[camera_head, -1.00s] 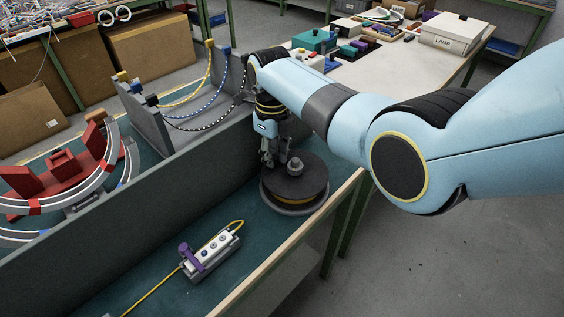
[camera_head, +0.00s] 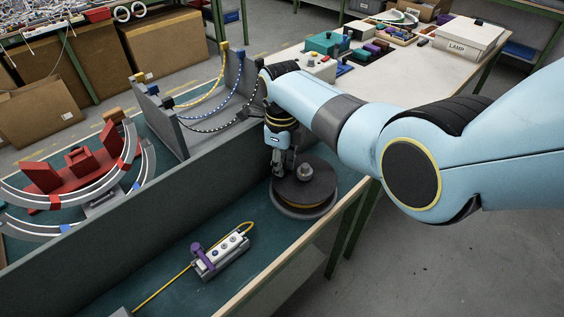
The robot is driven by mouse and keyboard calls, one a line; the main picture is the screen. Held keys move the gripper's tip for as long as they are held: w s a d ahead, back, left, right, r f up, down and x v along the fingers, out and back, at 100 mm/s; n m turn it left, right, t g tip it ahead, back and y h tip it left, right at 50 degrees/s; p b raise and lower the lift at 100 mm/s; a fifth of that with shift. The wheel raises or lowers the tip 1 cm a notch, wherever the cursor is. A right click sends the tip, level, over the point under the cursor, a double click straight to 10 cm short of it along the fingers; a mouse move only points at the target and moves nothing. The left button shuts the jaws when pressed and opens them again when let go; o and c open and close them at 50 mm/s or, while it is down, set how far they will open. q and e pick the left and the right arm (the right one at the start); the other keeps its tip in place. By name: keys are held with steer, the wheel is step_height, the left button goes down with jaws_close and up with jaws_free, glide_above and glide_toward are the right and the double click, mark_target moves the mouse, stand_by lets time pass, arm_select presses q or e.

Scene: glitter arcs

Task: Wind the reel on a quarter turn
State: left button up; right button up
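The reel (camera_head: 318,196) is a dark round disc with yellow cable wound beneath its top, lying flat on the green bench top. A grey knob (camera_head: 305,172) stands up from its top. My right gripper (camera_head: 282,172) points down at the reel's left rear part, to the left of the knob. Its fingers are small and dark here, and I cannot tell whether they touch the reel or hold anything. My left gripper is out of view.
A grey partition (camera_head: 150,211) runs along the bench behind the reel. A grey block with a purple lever (camera_head: 220,255) and yellow cable lies at the front left. Red parts with curved rails (camera_head: 75,170) stand beyond the partition. A wooden edge (camera_head: 290,250) borders the bench.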

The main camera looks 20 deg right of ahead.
steer(key=o, duration=0.5)
steer(key=shift+c, duration=0.2)
step_height(320, 180, up, 12)
